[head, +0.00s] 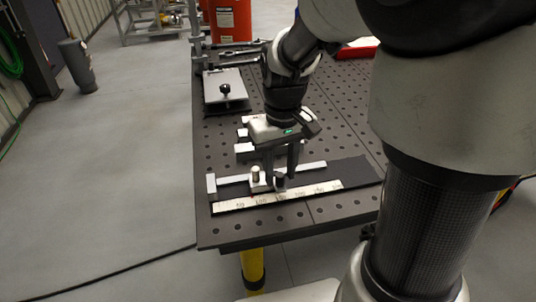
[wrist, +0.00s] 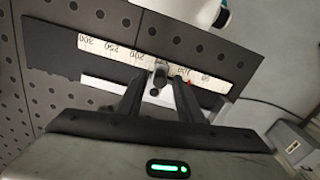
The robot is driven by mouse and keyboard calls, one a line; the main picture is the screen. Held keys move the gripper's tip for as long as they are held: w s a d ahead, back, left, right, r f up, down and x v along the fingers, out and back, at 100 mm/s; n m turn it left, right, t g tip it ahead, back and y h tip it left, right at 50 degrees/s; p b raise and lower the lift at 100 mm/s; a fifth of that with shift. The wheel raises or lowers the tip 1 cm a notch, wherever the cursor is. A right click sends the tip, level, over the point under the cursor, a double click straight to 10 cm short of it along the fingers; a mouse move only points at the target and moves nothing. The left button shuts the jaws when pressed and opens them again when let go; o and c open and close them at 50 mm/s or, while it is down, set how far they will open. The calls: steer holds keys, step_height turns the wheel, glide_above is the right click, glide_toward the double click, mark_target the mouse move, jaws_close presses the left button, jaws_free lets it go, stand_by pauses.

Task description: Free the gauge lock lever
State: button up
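The gauge (head: 360,172) is a dark base plate on the table with a white numbered scale (head: 240,203) along its near edge and a pale rail behind it. A small slide on it carries a pale knob (head: 256,172) and a dark upright piece (head: 280,183), which looks like the lock lever. My gripper (head: 281,177) points down over the slide. In the wrist view my gripper (wrist: 158,80) has its fingers apart, with the lever (wrist: 160,72) between or just beyond the tips. I see no clear contact. The lever's lower part is partly hidden.
The black perforated table (head: 345,208) carries a plate with a black knob (head: 225,90) at the back left and pale blocks (head: 243,148) behind the gauge. A red bucket (head: 230,20) stands at the back. A small red mark (wrist: 189,82) shows beside the scale.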

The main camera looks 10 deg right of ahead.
steer(key=c, duration=0.5)
steer(key=shift+d, duration=0.15)
steer(key=shift+w+d, duration=0.1)
steer(key=shift+d, duration=0.3)
steer(key=shift+w+d, duration=0.15)
steer(key=shift+d, duration=0.1)
